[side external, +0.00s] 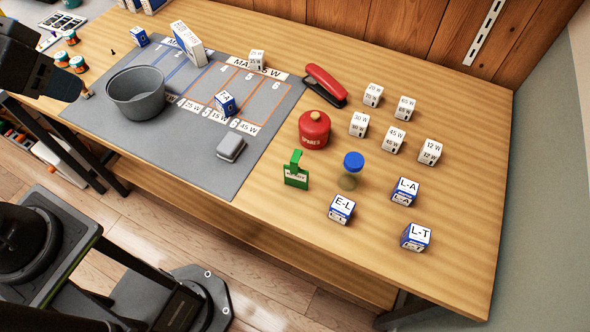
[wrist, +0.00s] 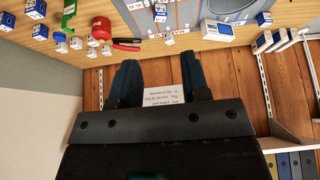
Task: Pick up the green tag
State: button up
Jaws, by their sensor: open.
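The green tag (side external: 296,176) stands upright on the wooden table, just right of the grey mat's edge, with a white label on its front. In the wrist view, part of the green tag (wrist: 69,20) shows at the upper left. My gripper (side external: 86,92) is at the far left in the side view, beside the grey bowl and well away from the tag. In the wrist view, my gripper's blue fingers (wrist: 160,75) are apart, with wood panelling beyond them. A small white printed label shows between the finger bases; I cannot tell what bears it.
The grey bowl (side external: 135,98) stands on the grey mat (side external: 190,165) between my gripper and the tag. A red jar (side external: 313,130), a blue-capped bottle (side external: 352,168) and the E-L box (side external: 341,209) surround the tag. A grey case (side external: 230,148) lies on the mat.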

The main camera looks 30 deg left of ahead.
jog(key=o, duration=0.4)
jog(key=m+g, duration=0.6)
jog(key=m, duration=1)
send_over(296, 155)
notch_tip(296, 155, down, 10)
jog(key=shift+m, duration=0.3)
jog(key=f, duration=0.9)
jog(key=shift+s+d, duration=0.15)
jog(key=shift+d, duration=0.25)
jog(key=shift+a+f, duration=0.2)
jog(key=shift+f, duration=1.25)
jog(key=shift+a+f, duration=0.15)
jog(key=shift+f, duration=1.25)
